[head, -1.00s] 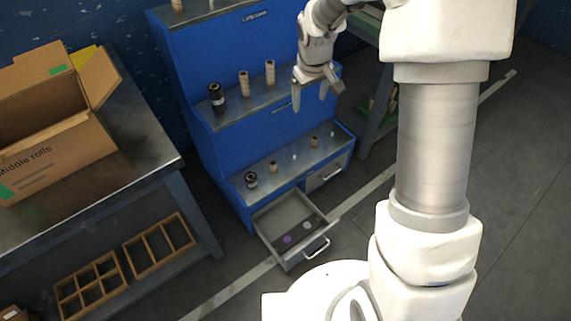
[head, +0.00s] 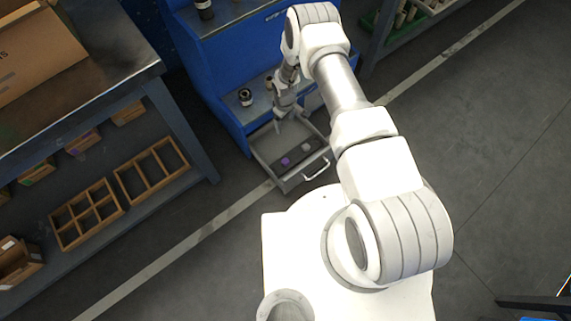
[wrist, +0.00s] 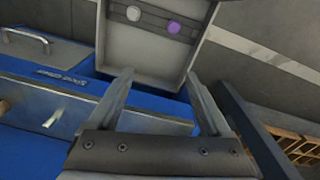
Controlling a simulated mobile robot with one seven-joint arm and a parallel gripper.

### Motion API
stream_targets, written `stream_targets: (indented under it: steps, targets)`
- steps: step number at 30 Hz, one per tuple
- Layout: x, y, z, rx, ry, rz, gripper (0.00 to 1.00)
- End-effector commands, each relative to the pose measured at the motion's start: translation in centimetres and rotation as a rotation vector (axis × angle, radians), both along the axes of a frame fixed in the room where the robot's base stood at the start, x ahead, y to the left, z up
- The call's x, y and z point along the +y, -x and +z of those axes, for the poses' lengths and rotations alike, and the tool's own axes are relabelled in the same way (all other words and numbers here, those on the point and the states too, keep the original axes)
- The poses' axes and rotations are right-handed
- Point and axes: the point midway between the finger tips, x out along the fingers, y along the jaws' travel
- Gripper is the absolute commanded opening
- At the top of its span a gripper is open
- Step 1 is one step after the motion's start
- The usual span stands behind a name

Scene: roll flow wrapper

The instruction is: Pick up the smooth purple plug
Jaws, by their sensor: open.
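The purple plug (head: 285,161) lies in the open drawer (head: 262,158) of the blue cabinet, on a dark strip. It also shows in the wrist view (wrist: 174,27), beyond the fingertips and a little right of the middle. A whitish plug (head: 306,147) lies on the same strip, and it is left of the purple one in the wrist view (wrist: 133,13). My gripper (head: 289,118) is open and empty at the back of the drawer in the head view. In the wrist view its two fingers (wrist: 158,76) point toward the drawer, apart from both plugs.
The blue cabinet (head: 235,52) stands behind the drawer, with a dark roll (head: 245,97) on its lower shelf. A closed drawer with a handle (wrist: 26,38) is beside the open one. A dark bench (head: 130,75) with wooden trays beneath stands left.

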Motion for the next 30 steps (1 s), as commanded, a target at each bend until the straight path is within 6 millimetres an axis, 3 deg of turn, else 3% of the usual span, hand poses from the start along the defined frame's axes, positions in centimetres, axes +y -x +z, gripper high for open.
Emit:
stream_targets:
  steps: [1, 5, 14, 24, 30]
  targets:
    - [0.1, 1.2, -2.8, 0.013, -0.001, 0.014, 0.82]
    - [0.2, 3.1, -6.5, 0.029, -0.002, 0.041, 0.82]
    - [0.2, 4.2, -10.7, 0.036, -0.004, 0.053, 0.82]
    - [0.2, 4.2, -18.2, 0.036, -0.004, 0.053, 0.82]
    - [0.2, 4.2, -20.3, 0.035, -0.004, 0.052, 0.82]
